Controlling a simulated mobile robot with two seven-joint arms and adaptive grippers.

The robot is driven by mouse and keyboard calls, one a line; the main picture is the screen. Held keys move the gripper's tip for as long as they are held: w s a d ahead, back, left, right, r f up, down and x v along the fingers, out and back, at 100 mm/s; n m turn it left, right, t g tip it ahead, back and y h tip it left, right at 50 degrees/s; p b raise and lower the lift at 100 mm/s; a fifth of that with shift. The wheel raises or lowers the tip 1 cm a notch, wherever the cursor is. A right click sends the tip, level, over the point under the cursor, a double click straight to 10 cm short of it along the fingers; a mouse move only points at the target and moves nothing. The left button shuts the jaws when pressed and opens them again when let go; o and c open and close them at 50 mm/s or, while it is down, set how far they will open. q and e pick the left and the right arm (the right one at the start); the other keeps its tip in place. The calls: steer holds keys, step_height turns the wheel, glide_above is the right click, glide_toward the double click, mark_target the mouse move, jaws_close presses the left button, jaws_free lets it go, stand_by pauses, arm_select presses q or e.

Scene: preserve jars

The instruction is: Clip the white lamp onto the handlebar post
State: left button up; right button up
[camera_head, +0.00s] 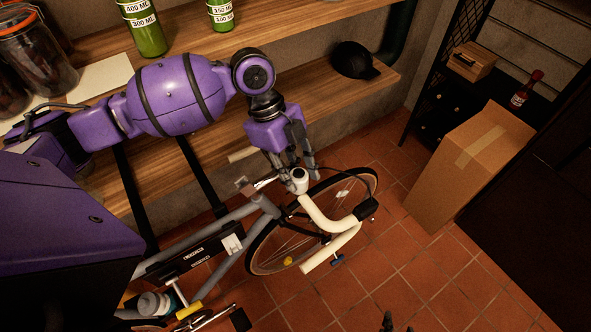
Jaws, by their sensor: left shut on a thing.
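The white lamp (299,182) is small and rounded, with a dark spot on top. My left gripper (297,170) reaches down from above and is shut on it. The lamp is at the upper end of the cream handlebar (318,216), close to the handlebar post (268,205) of the grey bicycle. I cannot tell whether the lamp touches the post, and its clip is hidden. Dark tips that look like my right gripper (396,325) show at the bottom edge; the rest of it is out of view.
The bicycle's front wheel (262,262) stands on the tiled floor. A wooden bench (335,95) with a black cap (352,60) is behind. Green bottles (149,36) and glass jars (38,60) stand on the upper shelf. A cardboard box (462,170) is at right. Floor at lower right is clear.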

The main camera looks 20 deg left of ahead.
arm_select(q)
steer(key=shift+f, duration=0.1)
arm_select(e)
steer(key=shift+s, duration=0.2)
arm_select(q)
steer(key=shift+f, duration=0.15)
steer(key=o, duration=1.1)
steer(key=shift+c, duration=0.2)
arm_select(e)
steer(key=shift+s+d+f, duration=0.1)
steer(key=shift+s+f, duration=0.05)
steer(key=shift+s, duration=0.2)
arm_select(q)
steer(key=shift+a+r, duration=0.1)
steer(key=shift+r, duration=0.1)
steer(key=v, duration=1.1)
steer(key=shift+r, duration=0.25)
arm_select(e)
steer(key=shift+w, duration=0.25)
arm_select(q)
steer(key=shift+a, duration=0.15)
